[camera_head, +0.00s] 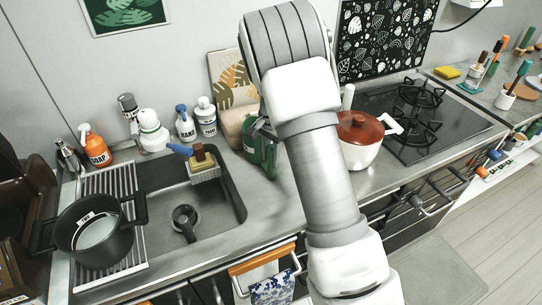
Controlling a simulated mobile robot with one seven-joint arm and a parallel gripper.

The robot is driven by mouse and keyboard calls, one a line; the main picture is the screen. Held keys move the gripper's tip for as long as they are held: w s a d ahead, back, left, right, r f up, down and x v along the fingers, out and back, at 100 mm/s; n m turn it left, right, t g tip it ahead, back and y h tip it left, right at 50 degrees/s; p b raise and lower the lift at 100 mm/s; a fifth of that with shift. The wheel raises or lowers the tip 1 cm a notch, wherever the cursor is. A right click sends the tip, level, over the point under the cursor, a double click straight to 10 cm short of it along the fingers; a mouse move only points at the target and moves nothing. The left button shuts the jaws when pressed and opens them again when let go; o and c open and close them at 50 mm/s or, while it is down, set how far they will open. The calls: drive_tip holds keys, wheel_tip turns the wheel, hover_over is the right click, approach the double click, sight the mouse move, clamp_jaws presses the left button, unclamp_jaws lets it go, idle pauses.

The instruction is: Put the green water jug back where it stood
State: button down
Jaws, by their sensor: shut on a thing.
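The green water jug (259,152) is on the counter strip just right of the sink, in front of the leaning boards. Its right part is hidden behind my arm, and so is whatever may touch it there. My arm crosses the middle of the view from top to bottom.
The sink (236,200) lies left of the jug, with a sponge holder (203,165) at its back. A black pot (98,232) stands on the drying rack. A white pot with a red lid (358,153) stands right of my arm, near the hob (428,120). Bottles line the back wall.

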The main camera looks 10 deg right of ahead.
drive_tip(key=shift+f, duration=0.1)
drive_tip(key=c, duration=0.5)
unclamp_jaws()
